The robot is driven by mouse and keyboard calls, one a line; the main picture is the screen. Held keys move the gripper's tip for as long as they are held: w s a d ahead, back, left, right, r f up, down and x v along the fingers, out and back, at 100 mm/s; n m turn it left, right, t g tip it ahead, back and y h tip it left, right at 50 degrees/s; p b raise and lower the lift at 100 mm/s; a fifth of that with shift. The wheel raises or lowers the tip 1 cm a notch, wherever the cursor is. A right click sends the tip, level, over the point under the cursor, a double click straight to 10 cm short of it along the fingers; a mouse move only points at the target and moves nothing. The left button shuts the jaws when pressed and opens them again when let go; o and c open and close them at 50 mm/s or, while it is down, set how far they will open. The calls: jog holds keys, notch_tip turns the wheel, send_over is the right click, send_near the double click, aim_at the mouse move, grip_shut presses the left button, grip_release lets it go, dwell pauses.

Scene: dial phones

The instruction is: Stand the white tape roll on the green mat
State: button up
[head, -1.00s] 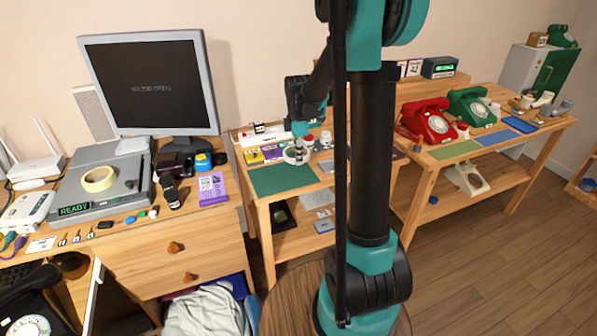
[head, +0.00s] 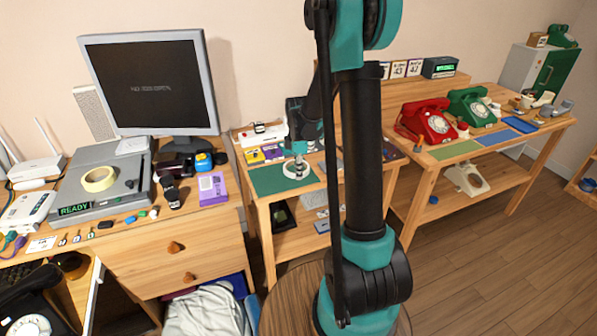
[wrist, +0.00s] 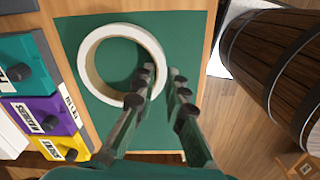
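The white tape roll (head: 297,174) lies flat on the green mat (head: 262,182), toward its right side, on the middle table. In the wrist view the roll (wrist: 89,70) is a wide ring with the mat (wrist: 188,40) showing through its hole. My gripper (head: 299,155) is right above the roll. In the wrist view my gripper (wrist: 161,76) has its fingers apart. The left fingertip is over the inner edge of the ring and the right fingertip is outside it, with a gap visible between that finger and the roll.
Teal, purple and yellow boxes (wrist: 40,112) stand close beside the mat. A cream tape roll (head: 99,179) lies on the grey device on the left desk. A red phone (head: 427,122) and a green phone (head: 472,107) stand on the right table. The mat's front is clear.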

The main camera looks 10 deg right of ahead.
jog(key=o, duration=0.3)
jog(key=shift+o, duration=0.2)
notch_tip(320, 180, up, 11)
jog(key=s+d+f+m+t, duration=0.1)
jog(key=s+f+m+t, duration=0.1)
jog(key=s+m, duration=0.6)
jog(key=s+d+f+m+t, duration=0.2)
jog(key=s+f+m, duration=0.3)
jog(key=s+m, duration=0.4)
jog(key=s, duration=0.6)
jog(key=shift+s+f, duration=0.15)
jog(key=shift+s, duration=0.15)
